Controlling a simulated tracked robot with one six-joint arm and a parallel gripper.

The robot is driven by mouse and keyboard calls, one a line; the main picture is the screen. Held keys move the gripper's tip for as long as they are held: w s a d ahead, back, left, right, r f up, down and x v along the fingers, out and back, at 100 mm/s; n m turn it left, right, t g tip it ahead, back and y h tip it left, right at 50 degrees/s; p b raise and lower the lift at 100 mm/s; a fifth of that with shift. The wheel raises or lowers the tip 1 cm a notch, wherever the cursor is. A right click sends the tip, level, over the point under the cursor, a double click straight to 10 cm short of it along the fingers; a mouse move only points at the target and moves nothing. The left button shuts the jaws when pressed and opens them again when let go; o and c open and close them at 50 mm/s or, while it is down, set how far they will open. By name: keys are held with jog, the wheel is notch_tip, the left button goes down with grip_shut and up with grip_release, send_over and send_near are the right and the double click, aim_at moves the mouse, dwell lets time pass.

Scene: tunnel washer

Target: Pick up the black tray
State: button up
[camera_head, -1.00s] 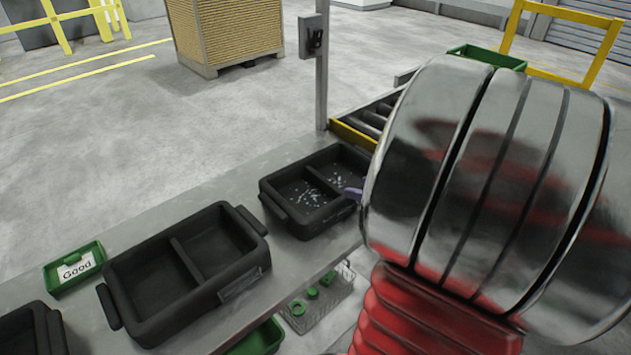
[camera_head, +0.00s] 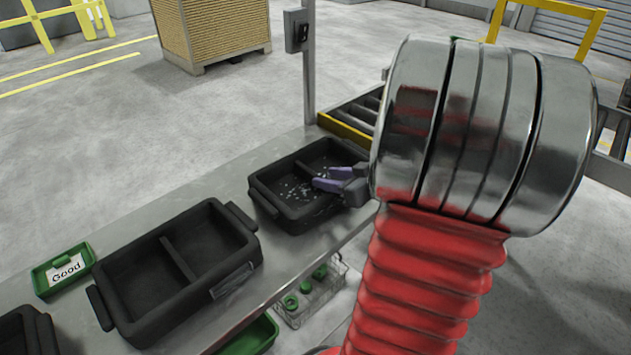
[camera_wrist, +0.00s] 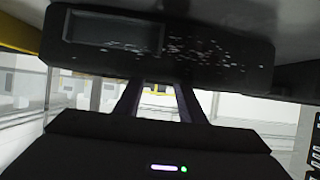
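Several black trays stand on a grey table. The black tray (camera_head: 292,219) farthest along it has a divider and small pale bits scattered inside. An empty two-compartment black tray (camera_head: 235,272) stands nearer, to its left. My gripper (camera_head: 326,178) comes in from the right, and its purple fingers overlap the tray with bits in the head view. In the wrist view, the gripper (camera_wrist: 157,88) has its two fingers apart with a clear gap between them. A speckled black tray (camera_wrist: 90,68) fills the upper middle there, just beyond the fingertips. Whether they touch it I cannot tell.
A green box marked Good (camera_head: 64,270) lies at the left. Another black tray (camera_head: 30,328) is cut off at the lower left. A post (camera_head: 308,85) and a yellow-edged roller conveyor (camera_head: 345,130) stand behind the tray with bits. A wire basket (camera_head: 318,302) sits below the table edge.

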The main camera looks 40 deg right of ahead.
aim_at(317, 176)
jog(key=shift+w, duration=0.2)
jog(key=shift+x, duration=2.75)
grip_shut()
